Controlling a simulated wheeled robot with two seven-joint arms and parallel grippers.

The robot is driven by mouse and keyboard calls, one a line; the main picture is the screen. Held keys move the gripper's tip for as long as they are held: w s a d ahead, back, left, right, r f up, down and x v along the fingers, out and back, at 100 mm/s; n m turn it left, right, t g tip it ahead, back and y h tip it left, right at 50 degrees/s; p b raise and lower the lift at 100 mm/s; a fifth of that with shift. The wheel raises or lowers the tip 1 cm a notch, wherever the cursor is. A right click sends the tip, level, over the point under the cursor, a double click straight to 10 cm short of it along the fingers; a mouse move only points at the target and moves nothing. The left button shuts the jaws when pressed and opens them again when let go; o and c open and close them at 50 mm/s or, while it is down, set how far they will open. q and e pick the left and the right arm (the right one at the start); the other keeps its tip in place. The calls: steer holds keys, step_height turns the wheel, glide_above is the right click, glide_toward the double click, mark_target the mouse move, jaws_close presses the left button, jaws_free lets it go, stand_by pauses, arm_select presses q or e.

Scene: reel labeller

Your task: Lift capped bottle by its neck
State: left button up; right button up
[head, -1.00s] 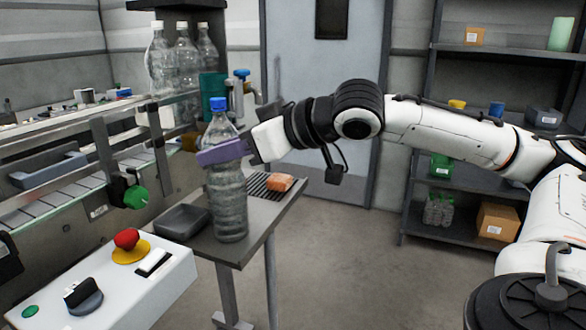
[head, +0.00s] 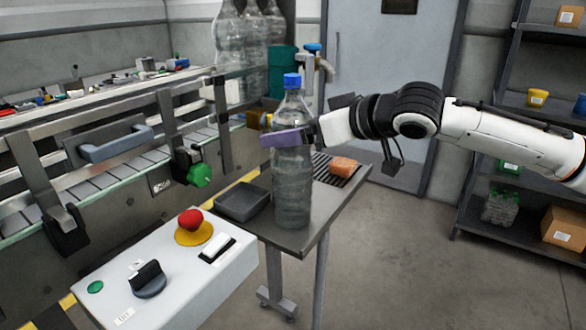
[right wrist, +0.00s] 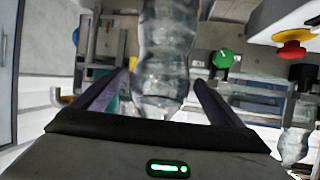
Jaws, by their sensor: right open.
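A clear ribbed bottle (head: 291,190) with a blue cap (head: 292,80) stands upright on a small grey side table (head: 325,215). My right gripper (head: 283,139), with purple fingers, is at the bottle's upper body, below the cap. In the right wrist view the bottle (right wrist: 165,60) lies between the two open fingers (right wrist: 162,95), with a gap visible on each side. The cap is out of sight in that view. My left gripper is not in view.
A dark tray (head: 242,203), an orange block (head: 343,165) and a tap stand near the bottle. A control box (head: 165,275) with a red button (head: 190,220) is in front. The conveyor runs at left; several clear bottles (head: 230,45) stand behind.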

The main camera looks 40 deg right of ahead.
steer(key=shift+x, duration=0.75)
steer(key=c, duration=2)
steer(key=shift+r, duration=0.4)
steer(key=shift+c, duration=0.8)
